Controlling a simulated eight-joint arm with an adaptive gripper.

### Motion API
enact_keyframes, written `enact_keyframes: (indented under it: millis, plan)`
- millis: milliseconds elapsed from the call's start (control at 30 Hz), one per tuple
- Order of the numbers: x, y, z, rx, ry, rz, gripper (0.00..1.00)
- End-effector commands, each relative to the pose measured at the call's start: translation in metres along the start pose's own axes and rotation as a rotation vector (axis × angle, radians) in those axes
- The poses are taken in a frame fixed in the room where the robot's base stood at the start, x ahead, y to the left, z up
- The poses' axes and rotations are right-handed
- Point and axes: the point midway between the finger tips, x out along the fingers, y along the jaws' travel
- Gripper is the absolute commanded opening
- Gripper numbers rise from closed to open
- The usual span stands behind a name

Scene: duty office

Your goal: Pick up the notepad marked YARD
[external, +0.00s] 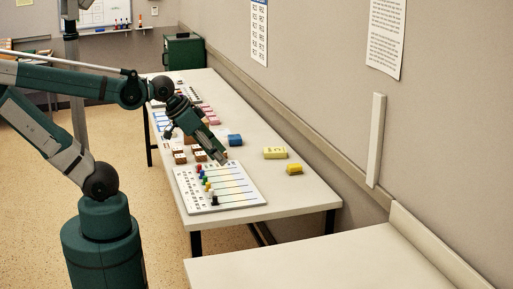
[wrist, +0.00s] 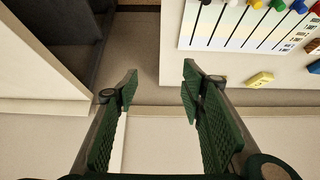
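Several small pad-like blocks lie on the long table. A smaller yellow one (external: 294,169) is near the wall side, with a larger yellow one (external: 275,153) just behind it. A blue one (external: 235,140) lies farther back, and pink ones (external: 210,116) beyond that. Their markings are too small to read, so I cannot tell which says YARD. In the wrist view a yellow block (wrist: 260,79) lies right of my gripper. My gripper (wrist: 160,78) is open and empty, its green fingers wide apart. In the external view my gripper (external: 220,156) hangs above the table behind the white board.
A white board (external: 220,187) with coloured pieces lies at the table's near end; it also shows in the wrist view (wrist: 245,30). Brown blocks (external: 180,157) stand near the gripper. A dark green box (external: 184,51) is at the far end. The wall bounds the table's right side.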

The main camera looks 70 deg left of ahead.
Motion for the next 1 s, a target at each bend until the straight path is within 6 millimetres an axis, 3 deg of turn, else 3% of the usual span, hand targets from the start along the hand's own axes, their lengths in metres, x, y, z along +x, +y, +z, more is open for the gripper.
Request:
enact_keyframes:
  millis: [300, 633, 1000]
  plan:
    - [0.0, 0.0, 0.0, 0.0, 0.0, 0.0, 0.4]
    - [0.0, 0.0, 0.0, 0.0, 0.0, 0.0, 0.82]
    - [-0.0002, -0.0005, -0.0011, 0.003, -0.001, -0.001, 0.82]
